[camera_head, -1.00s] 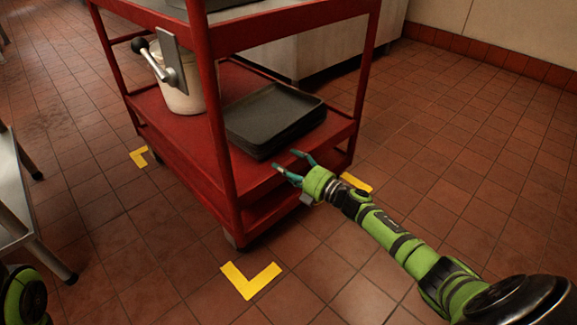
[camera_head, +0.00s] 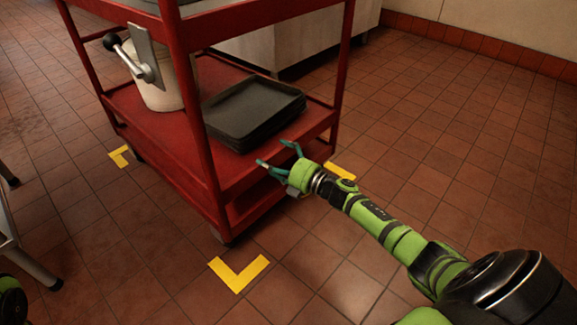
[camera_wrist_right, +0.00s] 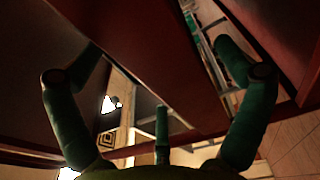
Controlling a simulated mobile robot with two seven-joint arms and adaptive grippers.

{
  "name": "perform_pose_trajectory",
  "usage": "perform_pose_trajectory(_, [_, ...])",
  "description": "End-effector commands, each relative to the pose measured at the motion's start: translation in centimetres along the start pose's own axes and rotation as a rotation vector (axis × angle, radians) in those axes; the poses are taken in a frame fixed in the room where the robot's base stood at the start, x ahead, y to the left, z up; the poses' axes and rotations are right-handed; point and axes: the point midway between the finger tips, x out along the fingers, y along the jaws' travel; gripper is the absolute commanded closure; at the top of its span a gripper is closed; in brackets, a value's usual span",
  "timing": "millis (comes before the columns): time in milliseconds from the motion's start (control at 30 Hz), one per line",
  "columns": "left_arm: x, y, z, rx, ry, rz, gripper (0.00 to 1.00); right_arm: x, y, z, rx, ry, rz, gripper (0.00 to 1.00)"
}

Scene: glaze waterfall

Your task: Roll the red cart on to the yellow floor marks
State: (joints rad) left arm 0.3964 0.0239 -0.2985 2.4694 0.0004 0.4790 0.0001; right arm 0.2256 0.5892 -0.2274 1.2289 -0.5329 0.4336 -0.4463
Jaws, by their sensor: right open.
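The red cart (camera_head: 180,157) stands upright at left centre in the head view, its lower part among the yellow floor marks. One mark (camera_head: 238,272) lies in front of its near corner, one (camera_head: 119,156) by its left side, and one (camera_head: 340,171) behind my right gripper. My right gripper (camera_head: 272,153) is open at the right end of the cart's lower shelf. In the right wrist view its spread fingers (camera_wrist_right: 160,75) face dark red cart panels; I cannot tell whether they touch. My left gripper is out of view.
The cart carries a stack of dark trays (camera_head: 253,113) and a pale bucket (camera_head: 163,88) on its lower shelf. A metal table leg (camera_head: 30,265) stands at the left edge. Tiled floor is open to the right.

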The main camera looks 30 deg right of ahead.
Motion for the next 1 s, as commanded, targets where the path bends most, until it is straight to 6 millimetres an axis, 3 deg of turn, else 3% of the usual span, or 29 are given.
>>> perform_pose_trajectory(500, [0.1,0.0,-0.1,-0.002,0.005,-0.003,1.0,-9.4,-0.1,0.0,0.0,-0.001,-0.004,0.0])
perform_pose_trajectory(700, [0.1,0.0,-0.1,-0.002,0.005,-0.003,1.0,-11.0,0.0,0.0,-0.002,0.0,-0.002,0.0])
perform_pose_trajectory(1000, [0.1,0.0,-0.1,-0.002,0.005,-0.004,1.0,-11.2,0.1,0.1,-0.002,0.0,-0.001,0.0])
